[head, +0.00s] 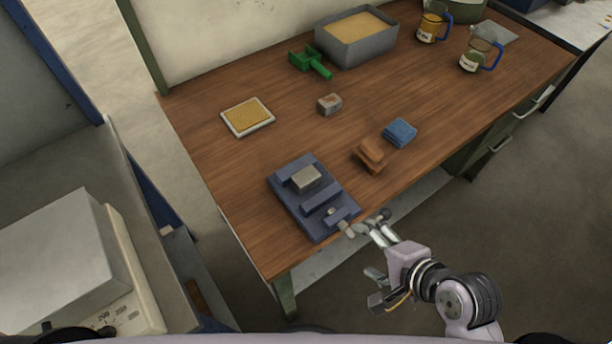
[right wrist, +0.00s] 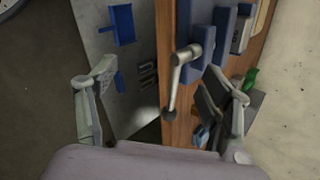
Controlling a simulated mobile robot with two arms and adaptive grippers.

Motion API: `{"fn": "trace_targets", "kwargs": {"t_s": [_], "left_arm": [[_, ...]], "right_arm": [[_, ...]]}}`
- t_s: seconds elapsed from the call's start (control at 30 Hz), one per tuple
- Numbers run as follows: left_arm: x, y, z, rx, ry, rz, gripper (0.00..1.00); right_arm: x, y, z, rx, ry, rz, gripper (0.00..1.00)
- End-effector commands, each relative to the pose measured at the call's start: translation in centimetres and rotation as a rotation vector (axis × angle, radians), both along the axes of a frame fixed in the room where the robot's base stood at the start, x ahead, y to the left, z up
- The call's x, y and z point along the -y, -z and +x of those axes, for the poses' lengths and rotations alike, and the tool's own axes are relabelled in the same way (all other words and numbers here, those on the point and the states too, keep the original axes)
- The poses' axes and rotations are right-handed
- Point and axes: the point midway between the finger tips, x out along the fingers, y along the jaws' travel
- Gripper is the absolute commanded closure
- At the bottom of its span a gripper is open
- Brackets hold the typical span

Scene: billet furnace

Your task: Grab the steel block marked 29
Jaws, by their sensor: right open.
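A grey steel block (head: 306,177) sits in the blue vise (head: 319,204) near the front edge of the table; it also shows in the right wrist view (right wrist: 239,40). A smaller, brownish-grey block (head: 329,103) lies loose farther back on the table. I cannot read a number on either block. My right gripper (head: 372,258) is open and empty, just off the table's front edge by the vise's handle. In the right wrist view, the handle (right wrist: 176,82) appears between the spread fingers of the gripper (right wrist: 160,105). My left gripper is not in view.
The wooden table (head: 235,165) also holds a tan-filled tray (head: 228,125), a green scoop (head: 302,58), a grey sand bin (head: 350,53), orange-brown blocks (head: 370,155), a blue folded cloth (head: 400,132) and jugs (head: 470,62). A boxy machine (head: 65,250) stands at the left.

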Motion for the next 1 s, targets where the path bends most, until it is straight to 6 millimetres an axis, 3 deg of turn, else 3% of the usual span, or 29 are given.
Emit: {"fn": "trace_targets", "kwargs": {"t_s": [0.2,0.43,0.67,1.0], "left_arm": [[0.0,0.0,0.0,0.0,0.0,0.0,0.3],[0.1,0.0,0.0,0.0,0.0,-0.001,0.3],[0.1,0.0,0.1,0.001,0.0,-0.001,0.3],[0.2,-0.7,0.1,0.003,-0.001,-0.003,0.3]], "right_arm": [[-2.0,-3.7,1.7,-0.142,0.406,0.536,0.27],[-2.6,-6.6,2.9,-0.302,0.67,0.963,0.27],[-3.2,-7.1,4.0,-0.354,0.736,1.084,0.27],[-7.0,-4.5,9.3,-0.354,0.733,1.08,0.27]]}}
